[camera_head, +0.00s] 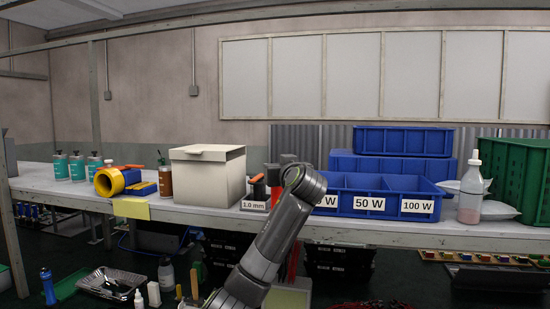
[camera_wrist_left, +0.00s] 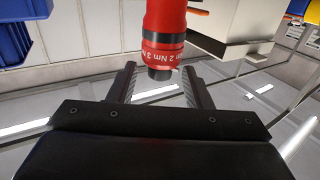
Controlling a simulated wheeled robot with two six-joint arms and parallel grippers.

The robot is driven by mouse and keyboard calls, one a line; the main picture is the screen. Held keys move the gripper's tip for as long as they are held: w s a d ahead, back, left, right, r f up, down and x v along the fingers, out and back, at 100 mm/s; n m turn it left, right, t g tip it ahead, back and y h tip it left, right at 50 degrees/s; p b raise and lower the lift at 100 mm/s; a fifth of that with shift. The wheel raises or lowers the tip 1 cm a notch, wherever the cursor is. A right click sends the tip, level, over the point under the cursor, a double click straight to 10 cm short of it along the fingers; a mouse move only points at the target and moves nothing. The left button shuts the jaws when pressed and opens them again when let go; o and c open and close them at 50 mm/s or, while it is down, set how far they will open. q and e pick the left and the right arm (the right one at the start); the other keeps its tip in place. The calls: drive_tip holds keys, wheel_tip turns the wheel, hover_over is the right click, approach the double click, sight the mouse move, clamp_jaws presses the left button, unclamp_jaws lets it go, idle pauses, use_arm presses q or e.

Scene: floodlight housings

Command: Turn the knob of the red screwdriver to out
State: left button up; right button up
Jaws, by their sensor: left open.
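The red screwdriver (camera_wrist_left: 165,22) hangs with its end toward my left gripper in the left wrist view. It has a red ring marked with white torque figures, with "2 Nm" and "3" readable, and a short black end piece. My left gripper (camera_wrist_left: 159,72) is open, with one finger on each side of the black end. I see gaps between the fingers and that end. In the head view, my left arm reaches up to the bench edge. A red piece beside its wrist may be the screwdriver, but I cannot tell. My right gripper is not in view.
A beige box (camera_head: 204,178) stands left of my arm. A blue bin (camera_head: 374,201) with "50 W" and "100 W" labels is on the right. A yellow tape roll (camera_head: 109,181) and several bottles stand at the left. A clear bottle (camera_head: 471,190) stands far right.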

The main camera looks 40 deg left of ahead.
use_arm(q)
drive_tip(key=shift+p+x, duration=0.55)
drive_tip(key=shift+x, duration=1.45)
drive_tip(key=shift+c, duration=0.2)
